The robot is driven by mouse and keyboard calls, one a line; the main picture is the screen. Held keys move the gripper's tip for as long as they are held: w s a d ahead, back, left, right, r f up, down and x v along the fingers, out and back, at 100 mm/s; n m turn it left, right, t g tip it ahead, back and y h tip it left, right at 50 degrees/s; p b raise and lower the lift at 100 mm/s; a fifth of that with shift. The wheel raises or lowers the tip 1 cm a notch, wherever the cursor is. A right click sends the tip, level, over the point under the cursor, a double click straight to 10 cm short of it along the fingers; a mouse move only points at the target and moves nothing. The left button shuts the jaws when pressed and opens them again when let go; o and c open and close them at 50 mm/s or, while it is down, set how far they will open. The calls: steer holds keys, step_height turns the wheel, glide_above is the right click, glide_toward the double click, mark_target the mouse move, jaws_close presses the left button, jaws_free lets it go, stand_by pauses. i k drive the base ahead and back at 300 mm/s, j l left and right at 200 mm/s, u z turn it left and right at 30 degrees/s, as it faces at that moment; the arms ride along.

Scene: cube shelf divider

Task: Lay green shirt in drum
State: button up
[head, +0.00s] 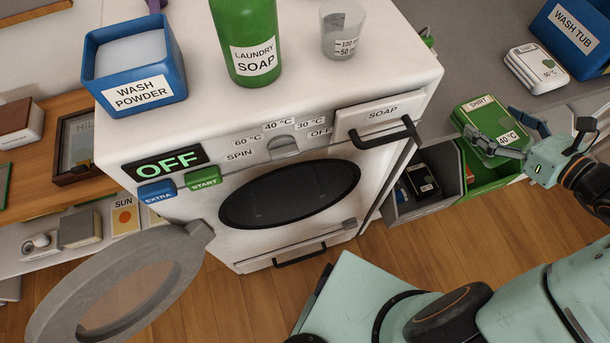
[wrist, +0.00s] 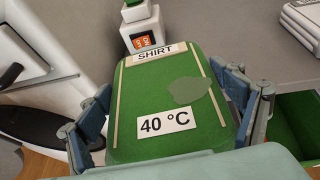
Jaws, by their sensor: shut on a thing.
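The green shirt (head: 485,122), a folded block labelled SHIRT and 40 °C, is between the fingers of my gripper (head: 515,143) at the right of the head view. In the wrist view the green shirt (wrist: 170,95) fills the middle, with the blue-padded fingers of my gripper (wrist: 165,120) shut on its two sides. The washing machine's round drum opening (head: 290,194) is dark inside, left of the shirt. Its round grey door (head: 185,262) hangs open at the lower left. The machine's display reads OFF.
A blue wash powder box (head: 137,95), a green laundry soap bottle (head: 250,60) and a measuring cup (head: 340,30) stand on the machine. The soap drawer handle (head: 388,134) sticks out. A green bin (head: 490,175) lies below the shirt. White folded items (head: 537,68) and a wash tub (head: 572,38) are behind.

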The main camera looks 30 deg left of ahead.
mark_target(283, 187)
steer(key=k+j+z, duration=0.55)
steer(key=k+j, duration=0.15)
steer(key=k, duration=0.2)
steer(key=k+j+z, duration=0.3)
steer(key=k, duration=0.2)
steer(key=i+l, duration=0.05)
steer(key=l, duration=0.05)
